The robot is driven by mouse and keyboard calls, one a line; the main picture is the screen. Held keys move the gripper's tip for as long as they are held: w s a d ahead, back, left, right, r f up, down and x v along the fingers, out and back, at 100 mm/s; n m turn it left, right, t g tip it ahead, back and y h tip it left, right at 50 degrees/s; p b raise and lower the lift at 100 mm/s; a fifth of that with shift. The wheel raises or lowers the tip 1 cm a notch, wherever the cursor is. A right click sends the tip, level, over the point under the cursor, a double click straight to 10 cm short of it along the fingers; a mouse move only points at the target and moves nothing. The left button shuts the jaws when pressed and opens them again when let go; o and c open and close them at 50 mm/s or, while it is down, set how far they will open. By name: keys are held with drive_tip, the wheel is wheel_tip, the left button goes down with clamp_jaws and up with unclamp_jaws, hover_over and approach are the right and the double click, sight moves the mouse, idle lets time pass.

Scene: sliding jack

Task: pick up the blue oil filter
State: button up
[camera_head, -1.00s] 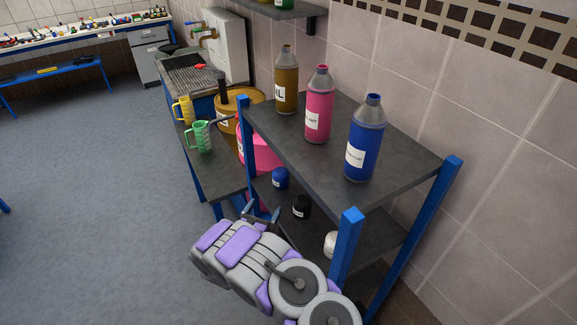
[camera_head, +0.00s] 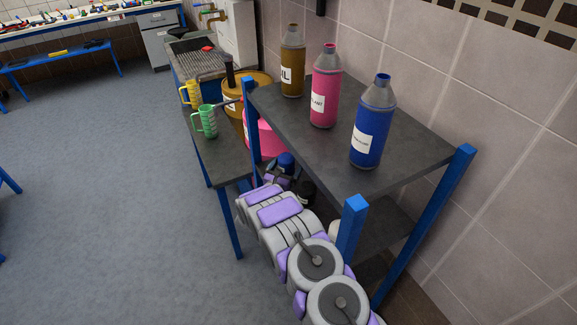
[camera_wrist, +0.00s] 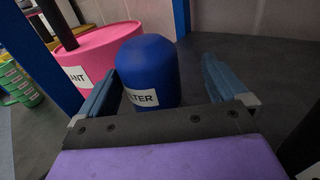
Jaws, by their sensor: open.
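The blue oil filter (camera_wrist: 150,68) stands upright on the middle shelf, its white label partly showing. In the wrist view it lies between the two fingers of my gripper (camera_wrist: 160,92), which is open around it. I see no finger clearly pressed against the filter. In the head view the top of the blue oil filter (camera_head: 286,162) shows just beyond my gripper (camera_head: 282,176), under the top shelf. My wrist and the shelf hide part of it.
A pink drum (camera_wrist: 92,58) stands behind and left of the filter. A black filter (camera_head: 304,192) stands close to my gripper's right. The top shelf (camera_head: 300,130) holds brown, pink and blue bottles. A blue shelf post (camera_head: 252,120) rises at the left.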

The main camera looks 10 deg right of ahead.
drive_tip(key=shift+w+a, duration=0.25)
drive_tip(key=shift+w, duration=0.05)
drive_tip(key=w+b, duration=0.1)
drive_tip(key=w, duration=0.1)
drive_tip(key=shift+w+f, duration=0.15)
drive_tip(key=shift+w, duration=0.25)
drive_tip(key=shift+w+d, duration=0.45)
drive_tip(key=shift+d, duration=0.3)
drive_tip(key=shift+w+d, duration=0.1)
drive_tip(key=shift+d, duration=0.35)
drive_tip(key=shift+a, duration=0.7)
drive_tip(key=c, duration=0.6)
drive_tip(key=shift+d, duration=0.5)
drive_tip(key=c, duration=0.6)
drive_tip(key=shift+a, duration=0.1)
drive_tip(key=shift+c, duration=0.5)
